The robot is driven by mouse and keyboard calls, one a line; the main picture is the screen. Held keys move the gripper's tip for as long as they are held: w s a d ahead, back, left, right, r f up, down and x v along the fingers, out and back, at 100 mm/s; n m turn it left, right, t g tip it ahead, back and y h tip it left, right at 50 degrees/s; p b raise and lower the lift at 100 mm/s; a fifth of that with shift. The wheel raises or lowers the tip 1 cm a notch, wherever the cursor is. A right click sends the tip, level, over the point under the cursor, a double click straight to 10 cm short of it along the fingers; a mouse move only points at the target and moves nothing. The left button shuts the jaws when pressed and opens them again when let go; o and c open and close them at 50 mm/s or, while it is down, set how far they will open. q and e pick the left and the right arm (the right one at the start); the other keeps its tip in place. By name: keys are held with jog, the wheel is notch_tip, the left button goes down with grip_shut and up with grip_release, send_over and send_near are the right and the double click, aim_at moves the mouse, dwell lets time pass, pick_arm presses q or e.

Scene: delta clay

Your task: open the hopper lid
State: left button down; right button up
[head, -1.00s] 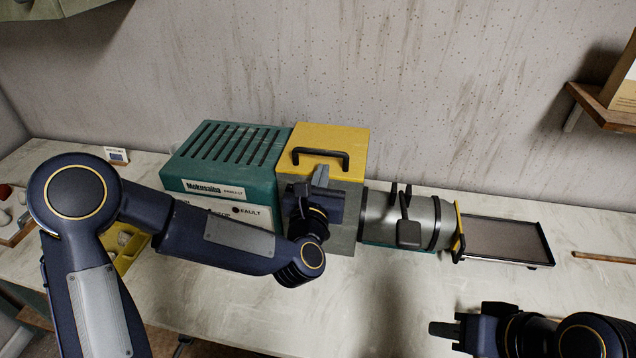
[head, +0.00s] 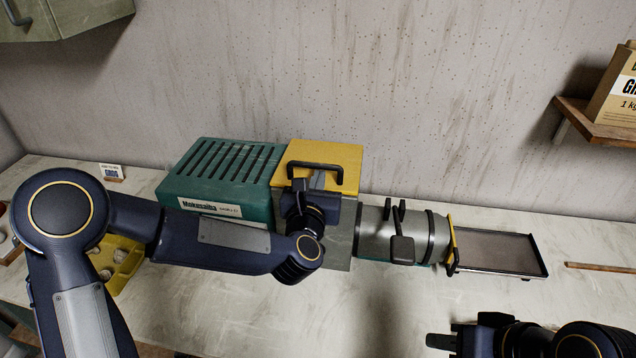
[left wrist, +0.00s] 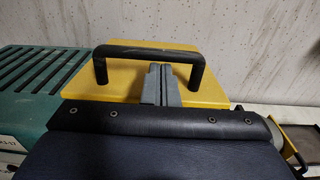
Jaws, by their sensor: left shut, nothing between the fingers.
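The yellow hopper lid (head: 345,153) lies on top of the grey hopper box in the middle of the machine, and looks closed. Its black bar handle (head: 315,166) stands up near the front edge. In the left wrist view the lid (left wrist: 208,85) and handle (left wrist: 150,50) fill the upper middle. My left gripper (head: 317,180) is shut and empty at the handle. Its grey fingers (left wrist: 160,80) reach up to the underside of the bar; I cannot tell whether they touch it. My right gripper (head: 440,341) is at the lower right, away from the machine; its jaw opening is unclear.
The green vented housing (head: 222,170) stands left of the hopper. A metal barrel (head: 380,235) with black levers and a flat tray (head: 495,252) extend right. A yellow bin (head: 125,262) lies behind my left arm. A shelf (head: 610,127) hangs at right. The front counter is mostly clear.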

pick_arm(q)
jog(key=w+r, duration=0.1)
jog(key=r, duration=0.1)
jog(key=w+r, duration=0.1)
jog(key=r, duration=0.2)
jog(key=w+r, duration=0.1)
jog(key=r, duration=0.2)
jog(key=shift+d+p, duration=0.3)
jog(key=shift+p, duration=0.05)
jog(key=w+d+r+g+p, duration=0.1)
jog(key=w+d+r+p, duration=0.1)
jog(key=w, duration=0.8)
jog(key=w+d+r+g+p, duration=0.2)
jog(key=w+r+p, duration=0.3)
jog(key=w, duration=0.5)
jog(key=shift+r+y, duration=0.3)
jog(key=shift+r, duration=0.75)
